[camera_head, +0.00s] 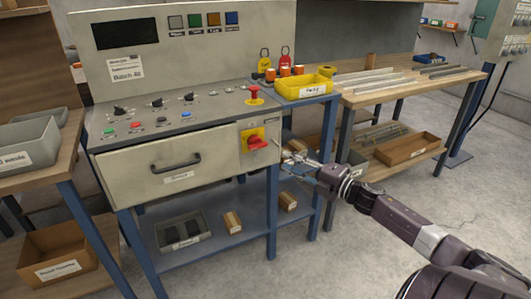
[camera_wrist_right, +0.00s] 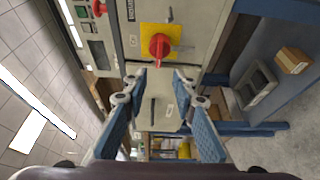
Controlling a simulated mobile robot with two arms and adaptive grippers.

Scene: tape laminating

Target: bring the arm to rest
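My right gripper (camera_head: 298,158) reaches in from the right of the head view, close to the front of the control console (camera_head: 170,130). In the right wrist view my right gripper (camera_wrist_right: 158,78) has its two blue fingers spread apart, with nothing between them. A red rotary switch on a yellow plate (camera_head: 254,140) is on the console front, just left of the gripper. It also shows ahead of the fingertips in the right wrist view (camera_wrist_right: 159,45), apart from them. My left gripper is not in either view.
A yellow bin (camera_head: 305,87) stands on the blue side stand. A wooden workbench (camera_head: 400,91) with metal strips is behind my right arm. The console's drawer (camera_head: 180,165) looks closed. Grey bins (camera_head: 28,140) are at the left. Bare floor (camera_head: 475,190) is open at the right.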

